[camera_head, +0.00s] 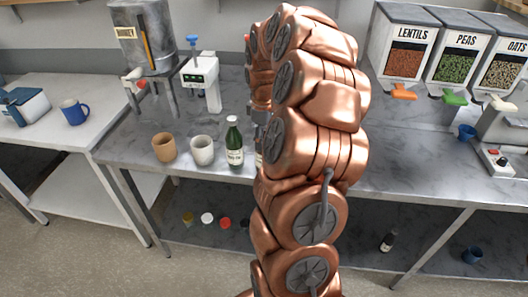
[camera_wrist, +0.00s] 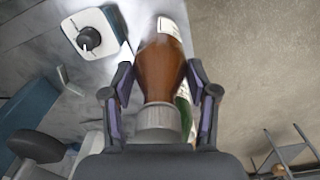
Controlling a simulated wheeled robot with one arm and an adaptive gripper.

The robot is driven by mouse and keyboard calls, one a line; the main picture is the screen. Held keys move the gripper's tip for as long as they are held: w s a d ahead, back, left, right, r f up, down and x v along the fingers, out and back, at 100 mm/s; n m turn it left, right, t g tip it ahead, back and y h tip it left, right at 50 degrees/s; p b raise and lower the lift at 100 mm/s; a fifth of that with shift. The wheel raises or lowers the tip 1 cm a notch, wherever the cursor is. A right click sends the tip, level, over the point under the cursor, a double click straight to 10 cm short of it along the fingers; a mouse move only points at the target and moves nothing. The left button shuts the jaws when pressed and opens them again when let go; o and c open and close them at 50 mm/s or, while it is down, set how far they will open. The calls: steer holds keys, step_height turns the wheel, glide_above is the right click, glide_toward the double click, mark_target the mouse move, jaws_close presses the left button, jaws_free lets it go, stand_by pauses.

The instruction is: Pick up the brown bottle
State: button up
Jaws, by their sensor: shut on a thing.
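The brown bottle (camera_wrist: 161,70) lies between the two fingers of my gripper (camera_wrist: 160,88) in the wrist view. My gripper is shut on it at the shoulder, with its grey cap near the palm and a white label farther away. In the head view my copper arm hides most of the gripper and bottle; only a thin pale sliver, perhaps its label, shows beside the green bottle. I cannot tell whether the bottle is clear of the counter.
A green bottle (camera_head: 234,141) stands close beside, left of my arm, and shows behind the brown one in the wrist view (camera_wrist: 185,103). A white cup (camera_head: 202,151) and a tan cup (camera_head: 164,148) stand farther left. Dispensers (camera_head: 400,40) stand at the right.

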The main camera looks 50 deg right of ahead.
jaws_close()
